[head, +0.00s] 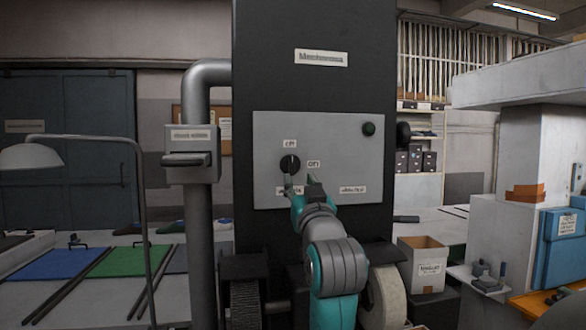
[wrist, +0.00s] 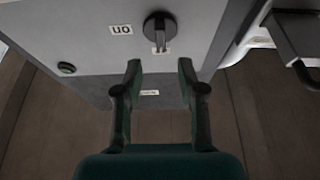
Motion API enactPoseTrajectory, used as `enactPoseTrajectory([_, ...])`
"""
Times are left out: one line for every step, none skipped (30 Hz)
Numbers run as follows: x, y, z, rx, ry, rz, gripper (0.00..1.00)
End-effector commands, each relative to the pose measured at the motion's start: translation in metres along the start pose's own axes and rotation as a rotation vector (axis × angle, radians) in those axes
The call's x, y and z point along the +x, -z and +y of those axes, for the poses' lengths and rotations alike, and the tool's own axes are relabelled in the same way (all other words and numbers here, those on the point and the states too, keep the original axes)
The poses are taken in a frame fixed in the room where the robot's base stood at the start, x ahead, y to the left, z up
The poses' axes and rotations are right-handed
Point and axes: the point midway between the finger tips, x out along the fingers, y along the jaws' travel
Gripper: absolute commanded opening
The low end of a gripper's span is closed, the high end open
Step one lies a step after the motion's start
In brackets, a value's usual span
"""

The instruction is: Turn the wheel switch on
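The wheel switch (head: 290,165) is a round black knob on a grey panel (head: 335,150), with an OFF label (head: 290,143) above it and an ON label (head: 314,164) to its right. In the wrist view, turned over, the knob (wrist: 160,27) shows with the ON label (wrist: 121,29) to its left. Its dark grip bar points towards the OFF label (wrist: 160,49). My gripper (wrist: 160,68) is open and empty. Its fingertips are in front of the panel, with the knob beyond the gap between them. In the head view my gripper (head: 301,185) is just below the knob, partly hiding a lower label.
A dark green round button (head: 369,129) is at the panel's upper right. A grey pipe with a box (head: 191,145) stands left of the black column (head: 315,90). A lamp stands at left. A cardboard box (head: 422,265) and a white machine are at right.

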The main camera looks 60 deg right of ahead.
Motion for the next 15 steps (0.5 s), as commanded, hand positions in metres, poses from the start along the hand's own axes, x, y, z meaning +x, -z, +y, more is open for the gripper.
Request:
enactPoseTrajectory([0.01,0.0,0.0,0.0,-0.001,-0.002,0.4])
enactPoseTrajectory([0.016,0.0,0.0,0.0,-0.001,-0.001,0.4])
enactPoseTrajectory([0.023,0.0,0.0,0.0,-0.001,-0.001,0.4])
enactPoseTrajectory([0.028,0.0,0.0,0.0,-0.001,-0.001,0.4])
enactPoseTrajectory([0.034,0.0,0.0,0.0,-0.001,-0.002,0.4])
enactPoseTrajectory([0.04,0.0,0.0,0.0,-0.001,-0.001,0.4])
enactPoseTrajectory([0.045,0.0,0.0,0.0,-0.001,-0.001,0.4])
enactPoseTrajectory([0.049,0.0,0.0,0.0,0.0,0.0,0.4])
enactPoseTrajectory([0.054,0.0,0.0,0.0,0.0,-0.001,0.4])
enactPoseTrajectory([0.058,0.0,0.0,0.0,0.0,-0.002,0.4])
enactPoseTrajectory([0.061,0.0,0.0,0.0,0.0,-0.001,0.4])
enactPoseTrajectory([0.065,0.0,0.0,0.0,0.0,0.0,0.4])
enactPoseTrajectory([0.067,0.0,0.0,0.0,0.0,0.0,0.4])
enactPoseTrajectory([0.069,0.0,0.0,0.0,0.0,0.0,0.4])
enactPoseTrajectory([0.071,0.0,0.0,0.001,0.0,0.0,0.4])
